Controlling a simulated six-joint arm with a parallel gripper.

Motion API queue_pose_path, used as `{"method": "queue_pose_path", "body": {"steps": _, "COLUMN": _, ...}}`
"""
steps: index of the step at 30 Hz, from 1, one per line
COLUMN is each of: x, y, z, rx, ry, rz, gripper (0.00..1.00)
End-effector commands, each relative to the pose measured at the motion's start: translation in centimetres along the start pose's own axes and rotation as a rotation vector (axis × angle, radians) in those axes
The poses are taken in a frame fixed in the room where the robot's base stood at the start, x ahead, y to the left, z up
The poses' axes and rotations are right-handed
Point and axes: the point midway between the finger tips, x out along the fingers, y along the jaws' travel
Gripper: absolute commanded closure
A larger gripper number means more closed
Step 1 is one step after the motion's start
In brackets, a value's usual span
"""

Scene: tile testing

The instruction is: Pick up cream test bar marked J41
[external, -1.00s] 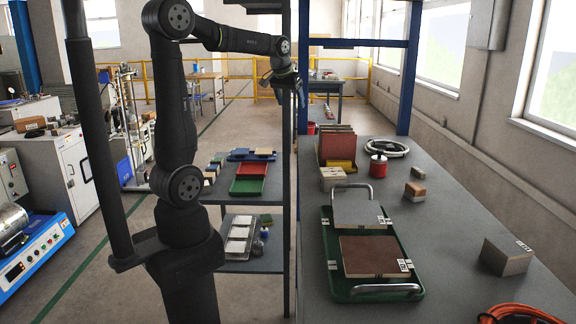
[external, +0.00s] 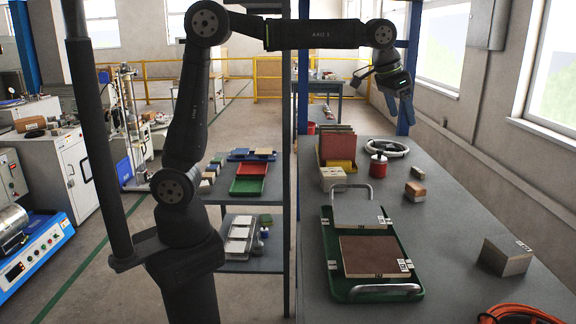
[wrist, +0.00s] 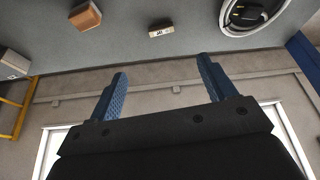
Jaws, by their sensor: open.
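My gripper (external: 400,110) hangs in the air above the far part of the bench, well above and apart from the bar. In the wrist view my gripper (wrist: 161,70) is open, with its two blue fingers spread and nothing between them.
The brown block (external: 414,191) sits close to the bar. A green tray (external: 330,285) with tiles is at left, a grey block (external: 506,258) at right. The wall and windows run along the right.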

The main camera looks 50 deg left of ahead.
Motion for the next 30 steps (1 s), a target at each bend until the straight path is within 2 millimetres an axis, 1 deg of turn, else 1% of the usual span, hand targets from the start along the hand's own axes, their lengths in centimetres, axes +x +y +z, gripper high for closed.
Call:
{"method": "queue_pose_path", "body": {"steps": 1, "x": 0.3, "y": 0.4, "z": 0.0, "rx": 0.005, "ry": -0.002, "rz": 0.002, "gripper": 0.24}}
{"method": "queue_pose_path", "body": {"steps": 5, "x": 2.2, "y": 0.4, "z": 0.0, "rx": 0.006, "ry": -0.004, "rz": 0.002, "gripper": 0.24}}
{"method": "queue_pose_path", "body": {"steps": 12, "x": 7.5, "y": 0.3, "z": 0.0, "rx": 0.005, "ry": -0.004, "rz": 0.002, "gripper": 0.24}}
{"method": "queue_pose_path", "body": {"steps": 15, "x": 9.5, "y": 0.3, "z": 0.0, "rx": 0.005, "ry": -0.003, "rz": 0.002, "gripper": 0.24}}
{"method": "queue_pose_path", "body": {"steps": 18, "x": 11.0, "y": 0.3, "z": 0.0, "rx": 0.005, "ry": -0.003, "rz": 0.002, "gripper": 0.24}}
{"method": "queue_pose_path", "body": {"steps": 21, "x": 11.9, "y": 0.3, "z": -0.1, "rx": 0.005, "ry": -0.001, "rz": 0.002, "gripper": 0.24}}
{"method": "queue_pose_path", "body": {"steps": 26, "x": 12.6, "y": 0.3, "z": -0.1, "rx": 0.005, "ry": -0.001, "rz": 0.002, "gripper": 0.24}}
{"method": "queue_pose_path", "body": {"steps": 30, "x": 14.1, "y": 0.0, "z": -0.3, "rx": 0.005, "ry": -0.002, "rz": 0.001, "gripper": 0.24}}
